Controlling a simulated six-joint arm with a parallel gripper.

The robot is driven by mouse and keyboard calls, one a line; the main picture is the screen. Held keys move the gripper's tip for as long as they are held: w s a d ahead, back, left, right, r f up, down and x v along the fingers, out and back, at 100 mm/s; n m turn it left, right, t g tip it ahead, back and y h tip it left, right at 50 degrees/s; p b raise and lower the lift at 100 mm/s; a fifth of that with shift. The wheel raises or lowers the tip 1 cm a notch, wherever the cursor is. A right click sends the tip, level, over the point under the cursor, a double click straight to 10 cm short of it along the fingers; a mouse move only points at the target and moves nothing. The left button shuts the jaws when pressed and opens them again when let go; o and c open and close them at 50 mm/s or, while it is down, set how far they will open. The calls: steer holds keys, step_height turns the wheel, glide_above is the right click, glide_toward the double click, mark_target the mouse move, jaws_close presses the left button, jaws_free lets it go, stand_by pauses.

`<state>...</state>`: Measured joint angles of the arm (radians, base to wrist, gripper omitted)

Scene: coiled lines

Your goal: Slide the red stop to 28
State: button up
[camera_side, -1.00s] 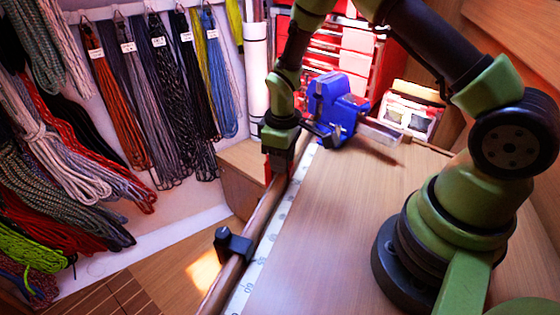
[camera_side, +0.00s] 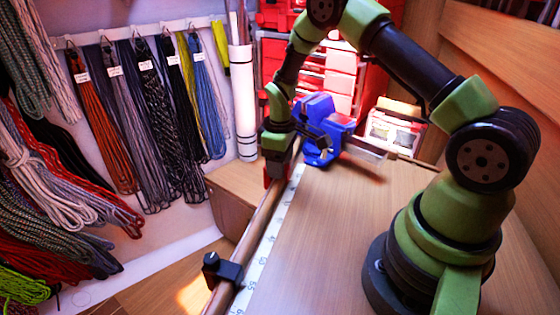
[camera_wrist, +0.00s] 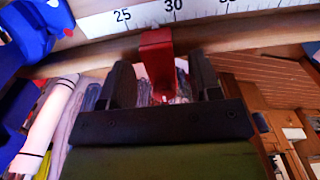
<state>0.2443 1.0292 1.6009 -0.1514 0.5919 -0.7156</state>
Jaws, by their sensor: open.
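The red stop (camera_wrist: 157,60) sits on the wooden rail (camera_wrist: 235,38) between my gripper's two fingers in the wrist view. It is close to the left finger, with a wider gap to the right one. Its top lies below the white scale (camera_wrist: 145,16), between the printed 25 and 30 and nearer 30. My gripper (camera_wrist: 163,82) is open around it. In the side view, my gripper (camera_side: 274,168) is down at the rail's far part. There only a bit of the red stop (camera_side: 267,181) shows; the rest is hidden.
A blue vise (camera_side: 322,130) stands just right of my gripper, near the scale's far end. A black clamp (camera_side: 222,270) sits on the near part of the rail. Coiled ropes (camera_side: 145,120) hang at the left.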

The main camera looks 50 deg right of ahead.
steer(key=shift+r, duration=0.15)
step_height(320, 180, up, 10)
stand_by(0.3)
steer(key=s+a+r+m+t, duration=0.2)
steer(key=s+a+r, duration=0.15)
steer(key=r, duration=0.25)
steer(key=s+a+r+m+t+y, duration=0.1)
steer(key=s+a+r, duration=0.1)
steer(key=s+r, duration=0.3)
steer(key=s+a+r+m+t, duration=0.2)
steer(key=s+a+r, duration=0.15)
steer(key=r, duration=0.25)
steer(key=s+a+m+t+y, duration=0.1)
steer(key=s+a+m+t, duration=0.1)
steer(key=s, duration=0.6)
steer(key=shift+a+r+m, duration=0.2)
steer(key=shift+r+m, duration=0.1)
steer(key=shift+r, duration=0.05)
stand_by(0.4)
